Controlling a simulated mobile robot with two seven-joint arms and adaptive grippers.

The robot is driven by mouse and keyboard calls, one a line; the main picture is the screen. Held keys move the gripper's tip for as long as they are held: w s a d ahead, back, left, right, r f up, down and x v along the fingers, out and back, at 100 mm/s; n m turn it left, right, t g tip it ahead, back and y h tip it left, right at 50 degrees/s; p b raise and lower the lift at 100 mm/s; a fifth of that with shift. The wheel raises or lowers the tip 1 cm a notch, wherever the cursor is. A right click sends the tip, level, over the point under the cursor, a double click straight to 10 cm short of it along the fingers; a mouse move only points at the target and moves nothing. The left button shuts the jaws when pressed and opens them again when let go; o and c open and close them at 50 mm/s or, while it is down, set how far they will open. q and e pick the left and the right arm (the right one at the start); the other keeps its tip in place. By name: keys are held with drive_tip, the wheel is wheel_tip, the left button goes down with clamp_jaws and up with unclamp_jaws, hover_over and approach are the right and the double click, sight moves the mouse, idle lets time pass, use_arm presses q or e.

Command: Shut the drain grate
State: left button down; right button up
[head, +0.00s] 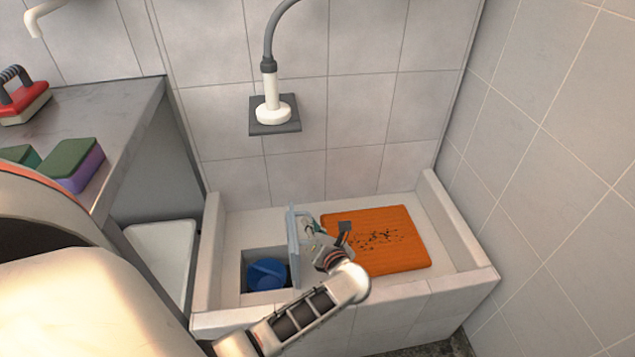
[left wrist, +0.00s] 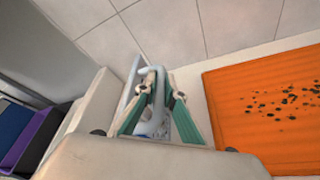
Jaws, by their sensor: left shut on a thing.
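The drain grate (head: 292,238) is a pale blue-grey panel standing upright, open, along the right edge of the square drain opening (head: 251,258) in the tiled basin. My left gripper (head: 312,230) is on the right side of the raised grate. In the left wrist view, the green-padded fingers of my left gripper (left wrist: 158,85) are shut on the pale blue handle (left wrist: 148,71) of the grate (left wrist: 130,82). The fingers partly hide the handle. A blue round thing (head: 267,272) lies down in the drain opening. My right gripper is not in view.
An orange mat (head: 390,225) with dark specks lies in the basin, right of the grate; it also shows in the left wrist view (left wrist: 240,110). Low tiled walls (head: 452,218) edge the basin. A shower head (head: 271,108) hangs on the back wall. Sponges (head: 72,163) lie on the left counter.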

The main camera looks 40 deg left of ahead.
use_arm(q)
drive_tip(key=s+a, duration=0.1)
drive_tip(key=s+a+n+h, duration=0.1)
drive_tip(key=s, duration=0.1)
drive_tip(key=s+a+r+n+t, duration=0.1)
drive_tip(key=shift+s+a, duration=0.15)
drive_tip(key=shift+a, duration=0.15)
drive_tip(key=shift+s+a+f+p, duration=0.15)
drive_tip(key=shift+s+a+p, duration=0.2)
drive_tip(key=shift+s+a, duration=0.5)
drive_tip(key=shift+d+n, duration=0.1)
drive_tip(key=shift+n, duration=0.2)
drive_tip(key=c, duration=2.1)
unclamp_jaws()
drive_tip(key=shift+c, duration=0.2)
drive_tip(key=shift+d, duration=0.1)
drive_tip(key=v, duration=1.2)
